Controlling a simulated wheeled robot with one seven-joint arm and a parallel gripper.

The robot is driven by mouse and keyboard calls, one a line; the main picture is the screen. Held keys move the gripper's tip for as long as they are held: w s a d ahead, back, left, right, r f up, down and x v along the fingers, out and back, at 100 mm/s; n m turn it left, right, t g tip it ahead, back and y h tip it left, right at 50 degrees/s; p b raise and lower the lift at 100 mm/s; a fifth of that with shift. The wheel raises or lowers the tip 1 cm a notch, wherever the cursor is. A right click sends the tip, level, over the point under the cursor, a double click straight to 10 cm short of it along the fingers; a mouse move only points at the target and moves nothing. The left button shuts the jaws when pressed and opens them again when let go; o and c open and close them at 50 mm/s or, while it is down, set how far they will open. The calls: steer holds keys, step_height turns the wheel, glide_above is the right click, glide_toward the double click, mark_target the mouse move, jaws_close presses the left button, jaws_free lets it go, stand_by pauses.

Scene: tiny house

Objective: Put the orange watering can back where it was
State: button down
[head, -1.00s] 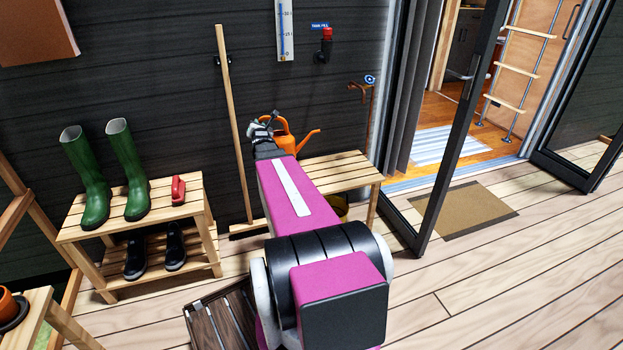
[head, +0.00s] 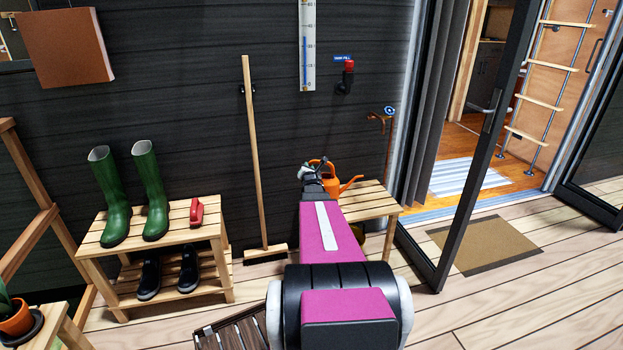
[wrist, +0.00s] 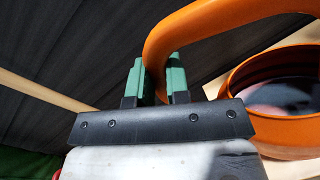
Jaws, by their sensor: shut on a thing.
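The orange watering can (head: 350,187) is at the wooden slatted bench (head: 378,198) by the dark wall, its spout toward the right. My arm hides part of the can and the bench. I cannot tell whether the can's base touches the slats. In the wrist view the can's handle (wrist: 205,25) passes between the green-padded fingers of my gripper (wrist: 157,82), which is shut on it. The can's round opening (wrist: 285,90) shows at the right. My gripper also shows in the head view (head: 316,172), at the far end of my arm.
A shoe rack (head: 115,232) with green boots (head: 153,195) and a red object (head: 197,211) stands left. A broom (head: 252,150) leans on the wall. A tap (head: 387,113) is above the bench. A glass door (head: 470,150) stands open to the right. A dark crate (head: 235,330) is on the floor.

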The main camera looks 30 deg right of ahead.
steer(key=shift+w+d+f, duration=0.1)
steer(key=shift+d+f, duration=0.2)
steer(key=shift+f, duration=0.55)
steer(key=shift+d+f, duration=0.3)
steer(key=shift+f, duration=0.55)
steer(key=shift+w+d+f, duration=0.1)
steer(key=shift+d+f, duration=0.2)
steer(key=shift+f, duration=0.65)
steer(key=c, duration=1.1)
jaws_free()
